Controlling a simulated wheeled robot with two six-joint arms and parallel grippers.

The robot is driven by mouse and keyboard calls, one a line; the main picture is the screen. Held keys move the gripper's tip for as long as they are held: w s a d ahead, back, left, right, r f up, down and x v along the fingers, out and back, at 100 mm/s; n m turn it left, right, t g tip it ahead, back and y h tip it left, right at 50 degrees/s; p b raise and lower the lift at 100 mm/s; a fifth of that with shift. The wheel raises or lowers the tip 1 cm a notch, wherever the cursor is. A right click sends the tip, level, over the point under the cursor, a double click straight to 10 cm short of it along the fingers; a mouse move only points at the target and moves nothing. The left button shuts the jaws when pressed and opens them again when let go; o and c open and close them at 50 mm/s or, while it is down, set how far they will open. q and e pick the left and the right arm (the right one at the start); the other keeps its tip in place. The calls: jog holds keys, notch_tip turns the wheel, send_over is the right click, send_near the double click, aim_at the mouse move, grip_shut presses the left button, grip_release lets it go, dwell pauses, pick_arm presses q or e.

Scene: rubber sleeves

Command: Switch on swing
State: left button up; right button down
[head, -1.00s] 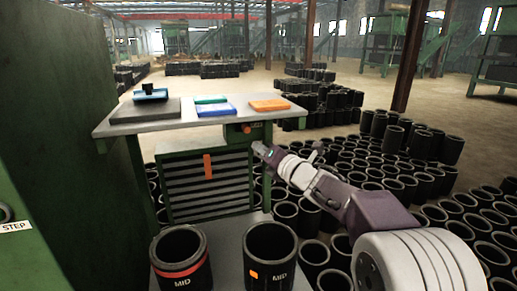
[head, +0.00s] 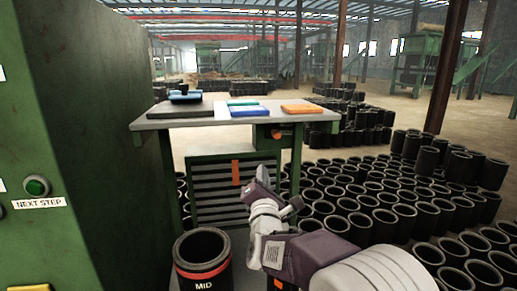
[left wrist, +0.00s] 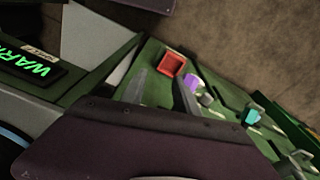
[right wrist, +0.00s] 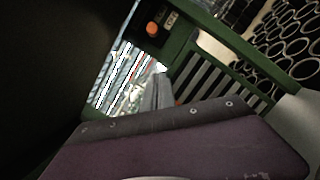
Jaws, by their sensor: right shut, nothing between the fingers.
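No label reading "swing" is legible. In the head view, an orange knob (head: 275,134) sits on a dark box under the table's front edge. An orange knob (right wrist: 152,28) with an unreadable label shows in the right wrist view, beyond my fingers. My right gripper (head: 262,174) is shut and empty, apart from the knob, lower in the picture; its closed fingers also show in the right wrist view (right wrist: 155,92). My left gripper (left wrist: 162,88) appears open and empty, over a green panel with a red square part (left wrist: 172,64), a purple part (left wrist: 193,82) and a cyan part (left wrist: 251,116).
A green machine fills the left, with a green button (head: 37,186) marked NEXT STEP. The table (head: 170,123) bears coloured trays. A black sleeve (head: 203,264) marked MID stands in front. Many sleeves cover the floor at right. A lit display (left wrist: 35,66) shows in the left wrist view.

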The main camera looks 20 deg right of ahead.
aim_at(274, 133)
jog(key=w+d+r+p, duration=0.4)
jog(key=w+d+r, duration=0.1)
jog(key=w, duration=0.3)
jog(key=shift+d, duration=0.9)
jog(key=shift+w, duration=0.15)
